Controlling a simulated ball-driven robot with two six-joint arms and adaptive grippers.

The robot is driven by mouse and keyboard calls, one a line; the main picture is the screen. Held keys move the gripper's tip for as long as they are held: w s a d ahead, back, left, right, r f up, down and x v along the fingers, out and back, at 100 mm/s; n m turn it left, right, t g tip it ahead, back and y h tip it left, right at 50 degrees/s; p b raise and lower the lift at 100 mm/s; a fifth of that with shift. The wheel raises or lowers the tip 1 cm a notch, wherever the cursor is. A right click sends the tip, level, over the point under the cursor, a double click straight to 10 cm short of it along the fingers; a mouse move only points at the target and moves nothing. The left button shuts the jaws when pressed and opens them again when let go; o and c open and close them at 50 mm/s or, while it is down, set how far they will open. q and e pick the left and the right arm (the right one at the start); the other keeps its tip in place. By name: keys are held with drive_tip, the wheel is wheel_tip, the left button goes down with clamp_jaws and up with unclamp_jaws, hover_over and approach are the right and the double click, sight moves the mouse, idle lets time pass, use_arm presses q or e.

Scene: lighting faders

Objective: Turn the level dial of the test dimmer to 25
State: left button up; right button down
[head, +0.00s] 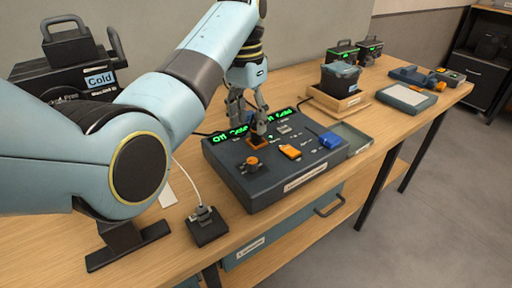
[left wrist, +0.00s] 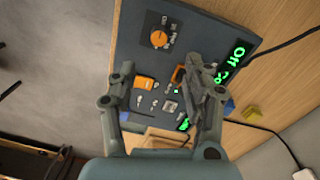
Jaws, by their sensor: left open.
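A dark console (head: 290,182) stands on the wooden bench with green lit displays along its back edge. An orange dial (head: 253,162) sits near its left front corner. In the left wrist view the dial (left wrist: 158,39) is on a dark plate with pale markings, too small to read. I cannot read a label naming the test dimmer. My left gripper (head: 249,128) is open over the console's back left part, behind the dial and apart from it. In the left wrist view its two fingers (left wrist: 161,64) are spread and hold nothing. My right gripper is out of view.
An orange slider (head: 290,151), a square orange frame (head: 258,140) and a blue part (head: 330,139) are also on the console. A small black box (head: 207,227) with a cable stands left of it. A wooden tray (head: 337,103) holds a dark container behind it.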

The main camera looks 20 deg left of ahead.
use_arm(q)
hover_over(252, 160)
wheel_tip(252, 160, down, 5)
drive_tip(key=shift+a+f, duration=0.1)
drive_tip(key=shift+a, duration=0.05)
wheel_tip(252, 160, down, 4)
drive_tip(key=shift+f, duration=0.65)
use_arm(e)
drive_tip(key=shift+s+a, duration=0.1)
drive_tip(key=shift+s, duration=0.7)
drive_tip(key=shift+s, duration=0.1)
use_arm(q)
drive_tip(key=c, duration=0.4)
clamp_jaws()
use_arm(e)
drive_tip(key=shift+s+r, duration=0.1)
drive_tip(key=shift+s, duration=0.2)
